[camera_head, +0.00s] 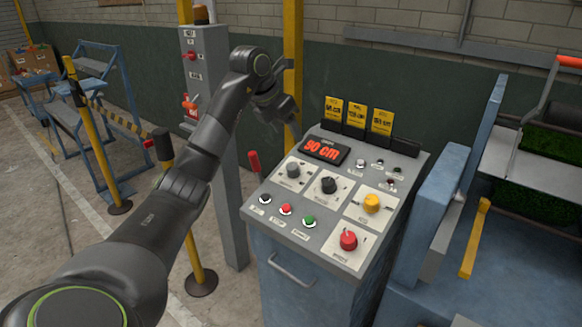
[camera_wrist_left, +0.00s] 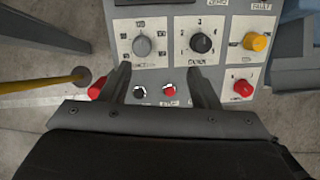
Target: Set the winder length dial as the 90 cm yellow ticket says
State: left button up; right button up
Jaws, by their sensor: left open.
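The winder console (camera_head: 275,235) has a sloping panel whose red display (camera_head: 322,150) reads 90 cm. Several yellow tickets (camera_head: 357,114) stand in a holder at its back; their print is too small to read surely. A grey dial (camera_head: 293,170) sits at the panel's left, also in the left wrist view (camera_wrist_left: 143,46). A black dial (camera_head: 328,185) is right of it, also in the wrist view (camera_wrist_left: 202,43). Their labels are hard to read. My left gripper (camera_wrist_left: 161,68) is open and empty, its fingertips in front of the two dial plates, apart from both knobs. My right gripper is out of view.
A yellow knob (camera_head: 372,202), a red knob (camera_head: 348,240) and several push buttons (camera_head: 286,209) share the panel. A grey control post (camera_head: 213,110) and yellow barrier posts (camera_head: 92,150) stand left. A blue machine frame (camera_head: 440,205) stands close on the right.

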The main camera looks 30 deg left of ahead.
pick_arm(q)
jog(key=s+a+r+y, duration=0.1)
jog(key=a, duration=0.1)
jog(key=g+p, duration=0.1)
send_near(291, 167)
jog(key=shift+n, duration=0.3)
jog(key=x, duration=0.8)
jog(key=shift+w+f, duration=0.15)
jog(key=shift+f, duration=0.05)
jog(key=shift+x, duration=0.8)
jog(key=c, duration=1)
